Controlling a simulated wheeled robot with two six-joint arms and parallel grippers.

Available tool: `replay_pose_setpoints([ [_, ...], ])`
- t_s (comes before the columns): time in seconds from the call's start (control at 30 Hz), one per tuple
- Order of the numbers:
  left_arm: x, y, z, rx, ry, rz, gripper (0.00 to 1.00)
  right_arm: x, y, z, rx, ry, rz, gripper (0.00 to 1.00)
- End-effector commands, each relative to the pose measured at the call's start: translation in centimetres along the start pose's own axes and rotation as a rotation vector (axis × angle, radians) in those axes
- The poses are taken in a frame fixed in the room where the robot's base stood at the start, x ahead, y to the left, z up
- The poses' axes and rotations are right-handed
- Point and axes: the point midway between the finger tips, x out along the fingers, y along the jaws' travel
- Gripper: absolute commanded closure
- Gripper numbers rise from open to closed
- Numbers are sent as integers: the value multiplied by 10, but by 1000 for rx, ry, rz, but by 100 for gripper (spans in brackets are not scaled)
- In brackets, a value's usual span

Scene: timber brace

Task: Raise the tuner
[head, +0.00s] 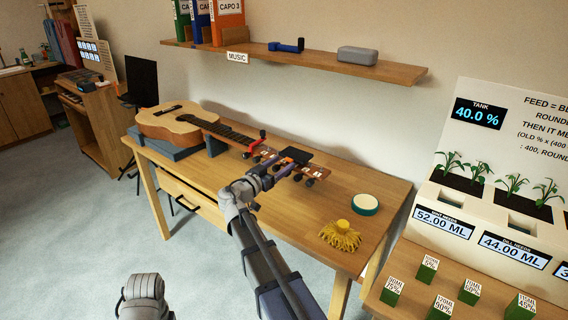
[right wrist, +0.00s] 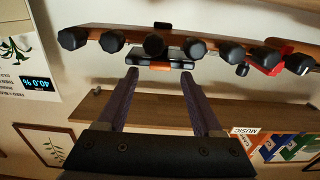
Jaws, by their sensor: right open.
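The guitar (head: 180,122) lies on its back on the table, its neck pointing right to a headstock (head: 317,171) with dark tuning pegs. The dark, flat tuner (head: 296,155) is at the headstock. In the right wrist view, what looks like the tuner (right wrist: 158,64) shows just beyond the fingertips, below the row of pegs (right wrist: 154,44). My right gripper (right wrist: 159,78) is open, its two fingers apart and nothing between them. In the head view it is close to the headstock (head: 272,172); contact cannot be told. My left gripper is out of view.
A red capo-like clamp (head: 256,138) sits on the neck near the headstock. A blue-grey support (head: 190,147) is under the body. A shelf (head: 330,65) hangs above.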

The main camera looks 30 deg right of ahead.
Motion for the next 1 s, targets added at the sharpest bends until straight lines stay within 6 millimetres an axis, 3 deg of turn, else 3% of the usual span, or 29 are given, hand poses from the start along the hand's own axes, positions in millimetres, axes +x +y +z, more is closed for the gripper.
replay_pose_setpoints([
  [0.2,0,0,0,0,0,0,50,18,0,0,0,0,0,32],
  [0.5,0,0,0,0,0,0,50,19,0,0,0,-1,0,32],
  [1.0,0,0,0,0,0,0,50,19,0,0,0,-1,0,88],
])
